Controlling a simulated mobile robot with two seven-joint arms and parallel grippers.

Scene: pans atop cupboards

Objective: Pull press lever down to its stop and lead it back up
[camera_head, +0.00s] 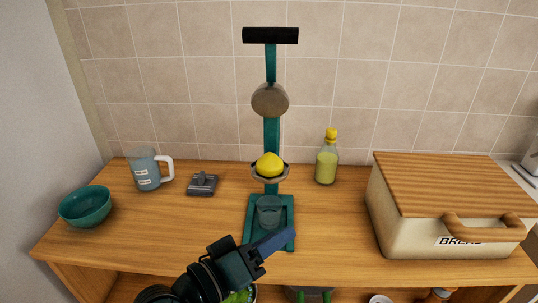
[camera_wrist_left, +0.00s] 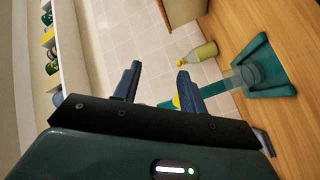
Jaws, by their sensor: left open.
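The teal citrus press stands on the wooden counter, its press lever (camera_head: 270,61) raised and topped by a black crossbar handle (camera_head: 270,35). A round grey pressing head (camera_head: 269,100) hangs above a yellow lemon half (camera_head: 270,165) in the holder. A clear glass (camera_head: 269,211) stands on the teal base (camera_head: 252,236), and the base also shows in the left wrist view (camera_wrist_left: 266,62). My left gripper (camera_head: 278,243) is low in front of the base, well below the handle. In the left wrist view its two blue fingers (camera_wrist_left: 158,85) are apart with nothing held between them. My right gripper is out of view.
A cream bread box (camera_head: 422,228) stands at the right and a yellow-capped bottle (camera_head: 327,163) behind the press's right side. A measuring jug (camera_head: 146,170), a small grey object (camera_head: 203,184) and a teal bowl (camera_head: 86,206) stand at the left. The counter's front left is clear.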

